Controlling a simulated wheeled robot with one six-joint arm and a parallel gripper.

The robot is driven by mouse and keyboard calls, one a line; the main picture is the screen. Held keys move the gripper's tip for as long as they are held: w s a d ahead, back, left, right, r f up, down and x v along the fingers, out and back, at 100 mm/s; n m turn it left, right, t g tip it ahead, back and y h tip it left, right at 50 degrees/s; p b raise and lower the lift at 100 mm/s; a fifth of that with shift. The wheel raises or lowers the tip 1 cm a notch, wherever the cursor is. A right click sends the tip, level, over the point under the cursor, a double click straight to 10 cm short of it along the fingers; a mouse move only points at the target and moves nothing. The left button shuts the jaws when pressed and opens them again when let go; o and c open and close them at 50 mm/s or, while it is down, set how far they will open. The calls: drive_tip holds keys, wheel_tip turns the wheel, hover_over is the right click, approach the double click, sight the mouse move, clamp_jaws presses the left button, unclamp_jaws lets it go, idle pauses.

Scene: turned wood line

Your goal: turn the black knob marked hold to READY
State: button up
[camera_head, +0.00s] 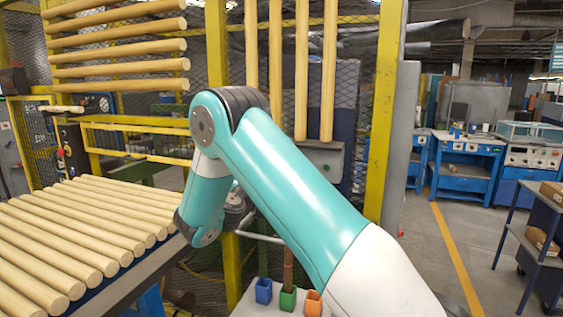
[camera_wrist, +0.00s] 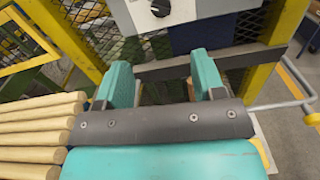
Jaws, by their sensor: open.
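The black knob (camera_wrist: 160,8) is at the top edge of the wrist view, on a light grey panel (camera_wrist: 195,8). The view cuts off part of the knob, and I cannot read its marking or setting. My gripper (camera_wrist: 161,68) shows two teal fingers spread wide with nothing between them. Its fingertips are below the knob in the picture and apart from it. In the head view, my teal arm covers part of a grey box (camera_head: 325,158) on the fence; no black knob shows clearly there, and my gripper is mostly hidden.
Pale wooden rods lie on a sloping rack (camera_head: 85,235) at the left. A yellow-framed mesh fence (camera_head: 385,110) stands behind my arm. Blue, green and orange cups (camera_head: 288,300) stand low in front. A trolley (camera_head: 535,240) is at the right; the floor between is clear.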

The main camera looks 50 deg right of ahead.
drive_tip(key=p+x, duration=0.6)
drive_tip(key=x, duration=1)
drive_tip(key=shift+s, duration=0.1)
drive_tip(key=c, duration=0.9)
